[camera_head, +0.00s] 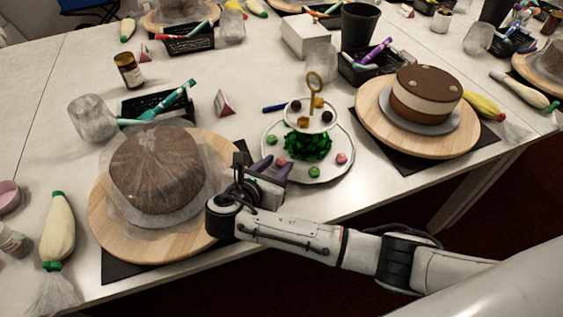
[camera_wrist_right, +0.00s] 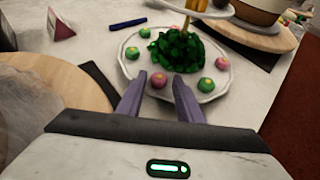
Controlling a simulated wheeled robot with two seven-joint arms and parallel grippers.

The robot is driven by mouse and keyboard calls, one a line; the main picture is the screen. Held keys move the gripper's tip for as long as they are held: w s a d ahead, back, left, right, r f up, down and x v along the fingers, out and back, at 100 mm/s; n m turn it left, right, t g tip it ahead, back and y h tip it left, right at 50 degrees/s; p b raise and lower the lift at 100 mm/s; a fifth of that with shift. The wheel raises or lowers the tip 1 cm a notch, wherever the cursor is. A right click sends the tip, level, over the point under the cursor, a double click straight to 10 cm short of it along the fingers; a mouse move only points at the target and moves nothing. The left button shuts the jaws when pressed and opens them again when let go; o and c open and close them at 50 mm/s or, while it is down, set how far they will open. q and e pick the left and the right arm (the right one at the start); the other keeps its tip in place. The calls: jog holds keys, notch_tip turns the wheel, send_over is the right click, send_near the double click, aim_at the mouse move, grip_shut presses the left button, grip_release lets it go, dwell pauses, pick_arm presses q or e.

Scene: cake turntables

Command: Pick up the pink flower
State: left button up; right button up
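Small pink and green flower-like pieces lie on a white two-tier stand's lower plate (camera_head: 338,172), around a green leafy mound (camera_head: 307,146). One pink flower (camera_head: 281,161) is at the plate's near left; in the wrist view it (camera_wrist_right: 158,79) appears between my fingertips. Another pink flower (camera_head: 341,158) is at the plate's right and also shows in the wrist view (camera_wrist_right: 222,63). My right gripper (camera_head: 273,164) has its purple fingers apart, over the plate's near edge, with nothing clasped; the wrist view shows the open fingers (camera_wrist_right: 159,78). My left gripper is not in view.
A bag-covered brown cake (camera_head: 155,168) on a wooden turntable (camera_head: 112,226) stands left of my gripper. A layered cake (camera_head: 426,92) on another turntable (camera_head: 374,117) is at right. The stand's upper tier (camera_head: 318,125) rises behind. A green flower (camera_wrist_right: 206,85) lies close to my right finger.

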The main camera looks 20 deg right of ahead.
jog(key=shift+x, duration=0.9)
jog(key=c, duration=0.8)
jog(key=shift+r, duration=0.15)
